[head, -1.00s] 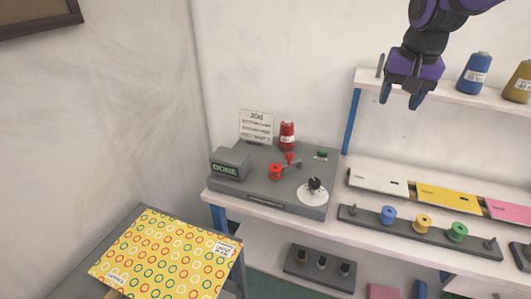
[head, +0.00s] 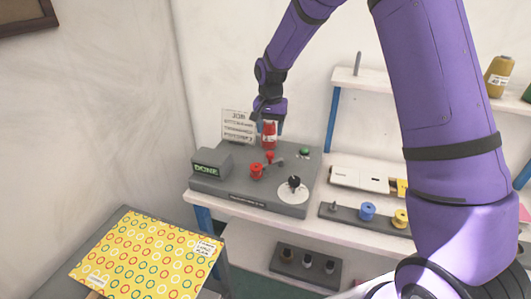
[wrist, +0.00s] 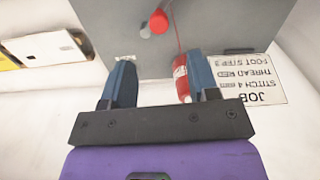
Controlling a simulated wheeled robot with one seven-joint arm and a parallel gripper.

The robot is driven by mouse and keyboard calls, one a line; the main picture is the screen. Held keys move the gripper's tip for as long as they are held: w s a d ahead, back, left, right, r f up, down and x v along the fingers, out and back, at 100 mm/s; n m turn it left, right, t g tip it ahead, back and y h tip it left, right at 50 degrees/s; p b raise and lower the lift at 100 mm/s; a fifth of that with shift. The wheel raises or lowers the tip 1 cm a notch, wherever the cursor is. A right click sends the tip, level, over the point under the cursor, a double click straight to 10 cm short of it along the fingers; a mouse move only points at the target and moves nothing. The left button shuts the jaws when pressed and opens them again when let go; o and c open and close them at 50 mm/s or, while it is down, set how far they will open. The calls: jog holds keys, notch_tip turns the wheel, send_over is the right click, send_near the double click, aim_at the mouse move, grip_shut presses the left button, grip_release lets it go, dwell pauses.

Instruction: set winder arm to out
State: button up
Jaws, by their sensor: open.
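The grey winder unit (head: 232,192) stands on the left end of the white bench. On it are a red bobbin (head: 256,170) and a short winder arm (head: 277,162) beside a red knob (head: 269,156). A red knob-like part (wrist: 159,20) also shows at the top of the wrist view. A red thread spool (head: 269,138) stands at the unit's back edge. My gripper (head: 268,118) is open, pointing down around or just above this spool. In the wrist view, the spool (wrist: 181,80) is close beside the right finger of my gripper (wrist: 160,70); contact is unclear.
A job card (head: 238,126) stands behind the unit. The unit has a DONE display (head: 211,170), a white dial (head: 293,190) and a green button (head: 304,152). A shelf post (head: 336,122) stands to the right. A yellow patterned board (head: 150,255) lies front left.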

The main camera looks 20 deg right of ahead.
aim_at(270, 153)
notch_tip(270, 153, down, 10)
jog(key=shift+r, duration=0.2)
jog(key=shift+c, duration=0.3)
grip_shut()
